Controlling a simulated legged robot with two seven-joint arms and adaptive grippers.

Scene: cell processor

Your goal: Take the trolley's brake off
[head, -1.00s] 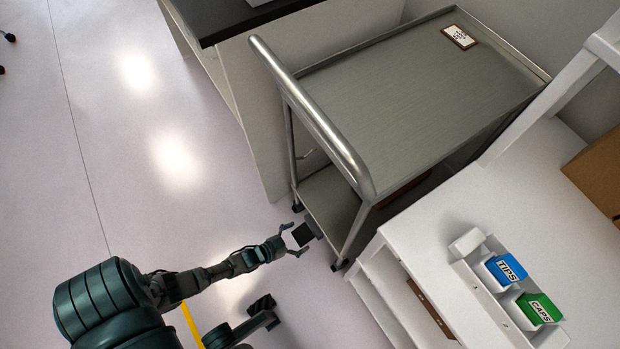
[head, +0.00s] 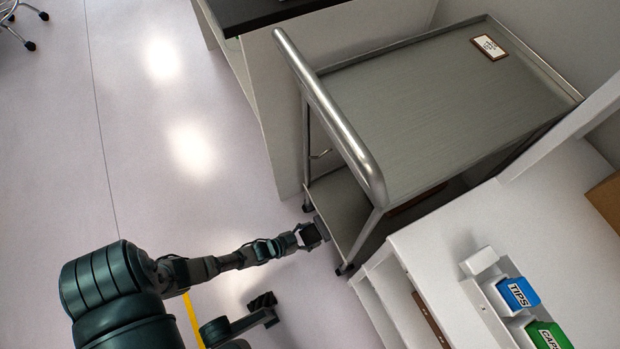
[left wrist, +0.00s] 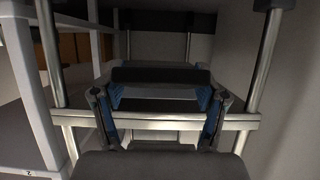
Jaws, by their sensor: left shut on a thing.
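The steel trolley (head: 430,105) stands between a white bench and a white shelf unit, with its push handle (head: 335,120) toward me. A dark brake pedal (head: 312,234) sticks out low at its near end, by the lower shelf (head: 342,205). My left gripper (head: 310,236) is shut on the pedal. In the left wrist view, the gripper's fingers (left wrist: 160,106) stand either side of the dark pedal (left wrist: 160,76), in front of the trolley's lower cross rail (left wrist: 240,121). The pedal's exact tilt is hard to tell.
The white shelf unit (head: 440,240) stands close on the trolley's right, with a blue TIPS box (head: 518,293) and a green CAPS box (head: 548,336). A black-topped bench (head: 270,10) is behind on the left. The floor (head: 160,150) to the left is clear.

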